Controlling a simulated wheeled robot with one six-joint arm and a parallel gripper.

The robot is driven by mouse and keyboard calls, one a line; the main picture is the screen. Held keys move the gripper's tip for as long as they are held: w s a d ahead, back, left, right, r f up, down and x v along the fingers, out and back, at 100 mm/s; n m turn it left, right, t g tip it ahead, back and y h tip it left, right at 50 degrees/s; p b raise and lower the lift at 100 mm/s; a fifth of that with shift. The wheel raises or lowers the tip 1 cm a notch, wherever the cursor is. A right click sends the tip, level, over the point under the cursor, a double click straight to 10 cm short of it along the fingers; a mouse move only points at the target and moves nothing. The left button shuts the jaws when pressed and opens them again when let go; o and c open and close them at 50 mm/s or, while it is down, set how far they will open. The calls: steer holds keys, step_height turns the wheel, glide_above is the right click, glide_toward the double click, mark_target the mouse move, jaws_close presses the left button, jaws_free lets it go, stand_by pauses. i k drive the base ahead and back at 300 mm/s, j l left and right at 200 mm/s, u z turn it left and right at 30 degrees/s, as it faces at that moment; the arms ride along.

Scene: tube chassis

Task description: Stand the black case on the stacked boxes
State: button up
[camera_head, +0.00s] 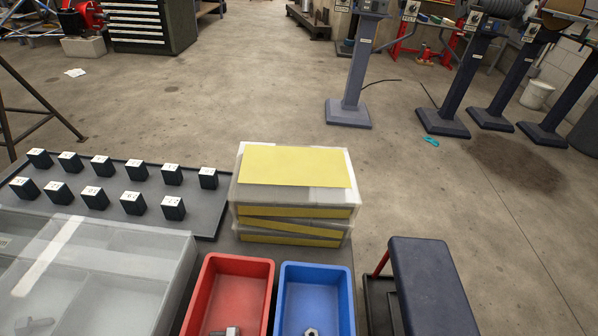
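The stacked boxes (290,212) stand near the middle of the view, at the far end of a dark surface. They are clear plastic boxes with yellow sheets showing, one on top of the other. A flat yellow sheet (294,166) shows on the top, and nothing stands on it. No single black case can be picked out with certainty. Several small black blocks with white number labels, such as one at the right end of the front row (173,208), stand in two rows on a dark tray (100,211) to the left. My gripper is not in view.
A red bin (263,275) and a blue bin (348,300) with metal parts stand in front of the boxes. A clear divided case (170,250) is at lower left. A dark padded bench (433,285) is at lower right. Floor beyond the boxes is clear up to grey pedestals (357,75).

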mark_target(295, 169)
steer(key=i, duration=1.7)
